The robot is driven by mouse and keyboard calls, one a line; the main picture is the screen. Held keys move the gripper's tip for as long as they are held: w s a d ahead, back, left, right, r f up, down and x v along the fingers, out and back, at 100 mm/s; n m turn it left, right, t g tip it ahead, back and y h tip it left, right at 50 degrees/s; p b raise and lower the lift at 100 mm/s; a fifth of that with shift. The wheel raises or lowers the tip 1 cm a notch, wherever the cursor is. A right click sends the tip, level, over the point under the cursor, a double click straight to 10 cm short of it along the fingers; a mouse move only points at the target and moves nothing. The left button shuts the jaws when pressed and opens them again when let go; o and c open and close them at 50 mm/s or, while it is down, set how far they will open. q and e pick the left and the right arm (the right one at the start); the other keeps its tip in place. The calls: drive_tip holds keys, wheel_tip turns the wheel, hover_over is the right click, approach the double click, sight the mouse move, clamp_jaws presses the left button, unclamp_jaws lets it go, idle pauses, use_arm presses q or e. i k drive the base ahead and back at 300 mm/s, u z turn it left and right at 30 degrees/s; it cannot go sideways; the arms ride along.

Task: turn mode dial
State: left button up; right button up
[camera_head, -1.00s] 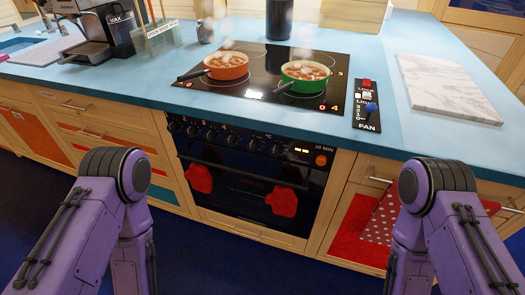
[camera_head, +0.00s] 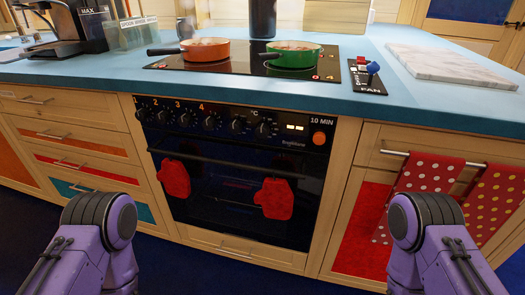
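A black built-in oven (camera_head: 225,215) faces me in the middle of the view. Its control panel (camera_head: 275,120) carries a row of dark dials. The left ones (camera_head: 184,120) sit under the numbers 1 to 4. Further right are a dial (camera_head: 238,127) near a "°C" mark and another dial (camera_head: 262,130) beside it. I cannot read which is the mode dial. An orange round button (camera_head: 319,138) sits under "10 MIN" at the right end. Both my purple arms show at the bottom corners, apart from the oven. Both grippers are out of view.
An orange pot (camera_head: 205,52) and a green pot (camera_head: 292,58) stand on the hob above the oven. Red oven mitts (camera_head: 274,199) hang on the oven front. Dotted towels (camera_head: 428,190) hang at right.

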sight(235, 126)
drive_tip(key=z, duration=0.4)
drive_tip(key=k, duration=0.5)
drive_tip(key=z, duration=0.8)
drive_tip(key=i, duration=0.95)
drive_tip(key=u, duration=0.85)
